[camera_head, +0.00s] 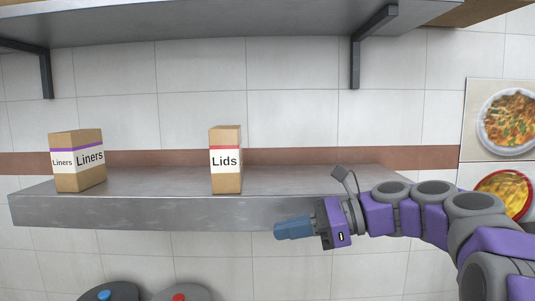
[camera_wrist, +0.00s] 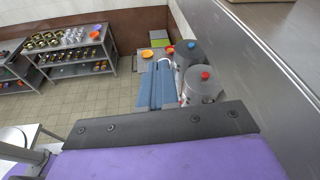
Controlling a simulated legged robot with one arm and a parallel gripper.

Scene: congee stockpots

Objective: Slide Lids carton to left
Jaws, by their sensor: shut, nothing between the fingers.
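The Lids carton (camera_head: 226,184) is a tall brown box with a white label and red stripe. It stands upright on the metal shelf (camera_head: 150,210), near the middle, in the head view. My gripper (camera_head: 278,230) is shut and empty. It appears to the right of the carton and lower in the picture, in front of the shelf's front edge, pointing left and apart from the carton. Its blue fingers also show in the wrist view (camera_wrist: 158,85), shut together. The carton does not show clearly in the wrist view.
A Liners carton (camera_head: 77,181) with a purple stripe stands at the shelf's left end. Bare shelf lies between the cartons. An upper shelf (camera_head: 200,25) with brackets hangs above. Stockpots with blue (camera_wrist: 187,55) and red-knobbed lids (camera_wrist: 204,86) stand below.

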